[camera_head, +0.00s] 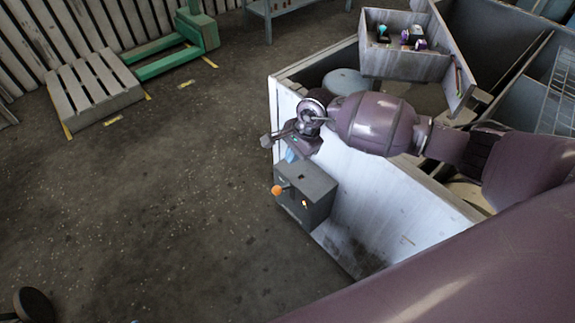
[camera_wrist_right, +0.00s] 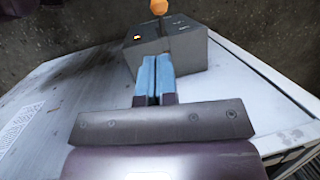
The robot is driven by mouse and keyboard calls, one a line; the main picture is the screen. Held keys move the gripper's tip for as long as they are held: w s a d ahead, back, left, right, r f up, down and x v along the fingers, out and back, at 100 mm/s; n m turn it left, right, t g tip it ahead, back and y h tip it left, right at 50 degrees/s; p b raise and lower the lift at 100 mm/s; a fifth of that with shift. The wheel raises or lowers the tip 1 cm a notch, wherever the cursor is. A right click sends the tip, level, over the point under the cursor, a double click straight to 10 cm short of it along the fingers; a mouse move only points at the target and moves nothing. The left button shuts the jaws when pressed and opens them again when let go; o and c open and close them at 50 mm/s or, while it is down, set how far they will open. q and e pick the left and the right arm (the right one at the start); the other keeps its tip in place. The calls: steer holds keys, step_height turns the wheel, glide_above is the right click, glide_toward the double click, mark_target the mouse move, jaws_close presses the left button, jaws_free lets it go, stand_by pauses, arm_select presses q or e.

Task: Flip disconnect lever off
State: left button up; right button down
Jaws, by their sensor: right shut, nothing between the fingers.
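The disconnect box (camera_head: 306,193) is a grey box on the side of the white housing, with an orange knob (camera_head: 277,190) at the end of its lever on the left. In the right wrist view the box (camera_wrist_right: 178,47) lies just beyond my fingers, and the orange knob (camera_wrist_right: 159,7) shows past its far edge at the top. My right gripper (camera_head: 290,155) is just above the box in the head view. Its blue fingers (camera_wrist_right: 155,75) are shut with nothing between them. The knob is apart from the fingers.
The white housing panel (camera_head: 362,205) runs beside the box. An open tray (camera_head: 405,62) with small items stands on the housing top. A grey slatted pallet (camera_head: 92,90) and green frame (camera_head: 165,62) lie at the far left. The floor left of the box is clear.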

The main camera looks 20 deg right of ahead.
mark_target(278, 188)
steer(key=b+x, duration=0.2)
steer(key=x, duration=1)
steer(key=shift+f, duration=0.1)
steer(key=shift+a+f, duration=0.15)
steer(key=shift+f, duration=0.2)
